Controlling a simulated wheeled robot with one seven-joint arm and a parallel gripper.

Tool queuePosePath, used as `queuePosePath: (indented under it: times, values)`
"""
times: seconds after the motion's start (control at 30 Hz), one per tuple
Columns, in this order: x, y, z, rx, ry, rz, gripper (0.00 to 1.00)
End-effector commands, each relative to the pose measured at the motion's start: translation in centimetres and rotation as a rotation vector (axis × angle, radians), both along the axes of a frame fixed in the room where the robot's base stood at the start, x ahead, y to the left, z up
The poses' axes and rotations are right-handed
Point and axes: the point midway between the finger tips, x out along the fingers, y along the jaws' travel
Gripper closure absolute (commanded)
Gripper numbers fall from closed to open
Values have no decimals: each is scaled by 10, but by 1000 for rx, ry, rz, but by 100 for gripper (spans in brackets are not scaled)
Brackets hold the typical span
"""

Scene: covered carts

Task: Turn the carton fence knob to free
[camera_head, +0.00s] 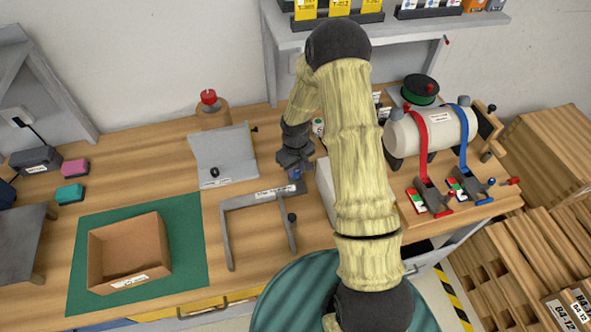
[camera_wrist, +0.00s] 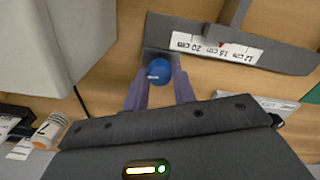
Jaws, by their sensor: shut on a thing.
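The carton fence (camera_head: 228,235) is a grey three-sided frame on the bench. A round blue knob (camera_wrist: 159,72) sits at the end of this bar. My gripper (camera_wrist: 160,84) has its two purple-grey fingers on either side of the knob and is shut on it. In the head view my gripper (camera_head: 294,166) is at the fence's back right corner; little of the knob shows there. The knob's setting cannot be read.
An open carton (camera_head: 158,240) stands on a green mat (camera_head: 190,222) to the left. A grey angled stand (camera_head: 225,155) is behind the fence. A pale box (camera_wrist: 55,45) stands close beside my gripper. A roller with red and blue straps (camera_head: 447,122) is at right.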

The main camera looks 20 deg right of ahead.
Motion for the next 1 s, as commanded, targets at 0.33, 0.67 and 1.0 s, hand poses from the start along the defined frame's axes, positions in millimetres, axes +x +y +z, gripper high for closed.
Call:
queuePosePath:
  times: [0.33, 0.67, 1.0]
  values:
    - [0, -1, 0, -1, 0, 327, 96]
    - [0, -1, 1, -1, 0, 640, 96]
    - [0, -1, 2, 0, 2, 962, 96]
